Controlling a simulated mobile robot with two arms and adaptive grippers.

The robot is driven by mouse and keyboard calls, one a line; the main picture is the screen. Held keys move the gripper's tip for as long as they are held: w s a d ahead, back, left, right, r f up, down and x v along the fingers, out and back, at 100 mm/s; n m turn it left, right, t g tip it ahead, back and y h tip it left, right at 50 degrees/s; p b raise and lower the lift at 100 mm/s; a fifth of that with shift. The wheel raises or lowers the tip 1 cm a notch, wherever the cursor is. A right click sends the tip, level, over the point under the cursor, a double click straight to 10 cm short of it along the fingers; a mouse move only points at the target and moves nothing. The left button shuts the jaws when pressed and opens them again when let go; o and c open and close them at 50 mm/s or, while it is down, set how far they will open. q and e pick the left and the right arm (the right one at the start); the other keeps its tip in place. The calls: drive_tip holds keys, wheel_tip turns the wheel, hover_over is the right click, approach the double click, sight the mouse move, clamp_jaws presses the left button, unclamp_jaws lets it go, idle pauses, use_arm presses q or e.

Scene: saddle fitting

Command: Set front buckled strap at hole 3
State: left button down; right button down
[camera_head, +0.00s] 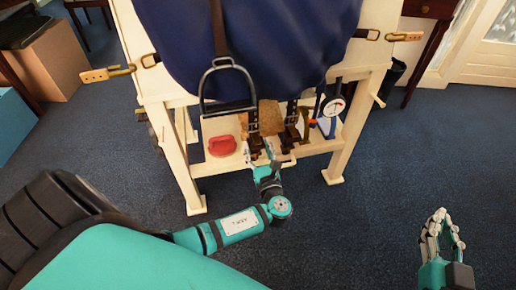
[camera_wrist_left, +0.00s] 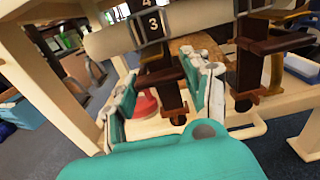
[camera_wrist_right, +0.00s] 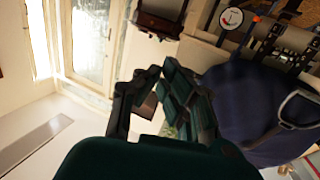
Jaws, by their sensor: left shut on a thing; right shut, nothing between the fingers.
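Two dark brown straps with metal fittings hang side by side below the blue saddle pad in the head view, the left one (camera_head: 254,128) and the right one (camera_head: 291,128). My left gripper (camera_head: 259,152) is at the lower part of the left strap. In the left wrist view its fingers (camera_wrist_left: 163,85) are on either side of this brown strap (camera_wrist_left: 171,98), shut on it. Plates marked 4 and 3 (camera_wrist_left: 152,24) show above the grip; the buckle's exact hole is unclear. My right gripper (camera_head: 441,226) is shut and empty, off to the right, away from the straps.
A stirrup (camera_head: 228,88) hangs just left of the straps. A red object (camera_head: 222,145) and a round dial gauge (camera_head: 334,105) are at the cream stand's (camera_head: 186,178) lower shelf. Brass-clipped tags stick out at both sides. The floor (camera_head: 370,210) before the stand is clear.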

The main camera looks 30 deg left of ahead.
use_arm(q)
drive_tip(key=shift+r+p, duration=0.35)
drive_tip(key=shift+r, duration=0.15)
use_arm(e)
drive_tip(key=f+g, duration=0.2)
drive_tip(key=f, duration=0.1)
drive_tip(key=s+d+f+g+h, duration=0.1)
drive_tip(key=shift+s+f, duration=0.1)
drive_tip(key=shift+f, duration=0.1)
use_arm(q)
drive_tip(key=c, duration=0.6)
unclamp_jaws()
drive_tip(key=shift+o, duration=0.2)
drive_tip(key=v, duration=1.2)
